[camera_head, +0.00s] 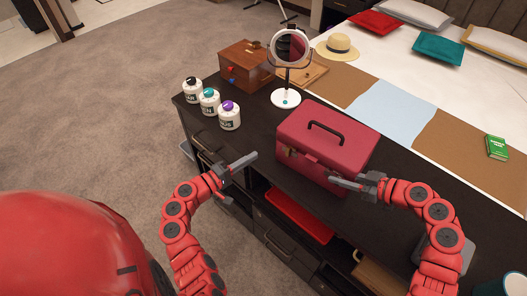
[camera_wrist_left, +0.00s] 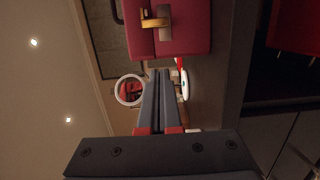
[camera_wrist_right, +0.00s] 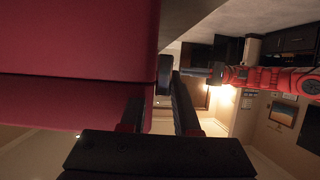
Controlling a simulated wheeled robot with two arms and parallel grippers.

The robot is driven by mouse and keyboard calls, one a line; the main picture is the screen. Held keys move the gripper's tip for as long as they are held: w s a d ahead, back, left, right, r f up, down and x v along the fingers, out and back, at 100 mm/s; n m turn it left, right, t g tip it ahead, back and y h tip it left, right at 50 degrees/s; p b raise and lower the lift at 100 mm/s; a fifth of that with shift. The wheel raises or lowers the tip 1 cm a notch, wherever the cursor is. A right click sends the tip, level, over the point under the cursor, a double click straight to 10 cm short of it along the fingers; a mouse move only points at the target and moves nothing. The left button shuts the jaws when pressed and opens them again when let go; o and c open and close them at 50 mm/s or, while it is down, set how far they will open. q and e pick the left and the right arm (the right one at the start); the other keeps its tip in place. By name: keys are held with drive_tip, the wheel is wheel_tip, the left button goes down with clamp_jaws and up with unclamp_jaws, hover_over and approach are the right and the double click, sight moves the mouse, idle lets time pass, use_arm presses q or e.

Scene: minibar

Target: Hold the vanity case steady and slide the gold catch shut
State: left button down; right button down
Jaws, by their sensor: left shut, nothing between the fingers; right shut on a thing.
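The red vanity case (camera_head: 315,155) stands on the dark cabinet top, lid down, with a black handle (camera_head: 326,131) on its lid. Its gold catch (camera_wrist_left: 155,20) shows on the case front in the left wrist view; I cannot tell its position exactly. My left gripper (camera_head: 252,156) is shut and empty, left of the case and apart from it.
A round mirror (camera_head: 289,50) stands behind the case, with a wooden box (camera_head: 246,66) further left. Several white jars (camera_head: 229,117) stand at the cabinet's left end. An open compartment below holds a red tray (camera_head: 300,218). Bare cabinet top lies right of the case.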

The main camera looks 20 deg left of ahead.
use_arm(q)
drive_tip(key=shift+v, duration=1.45)
use_arm(e)
drive_tip(key=c, duration=0.6)
unclamp_jaws()
drive_tip(key=shift+o, duration=0.2)
drive_tip(key=shift+d, duration=0.1)
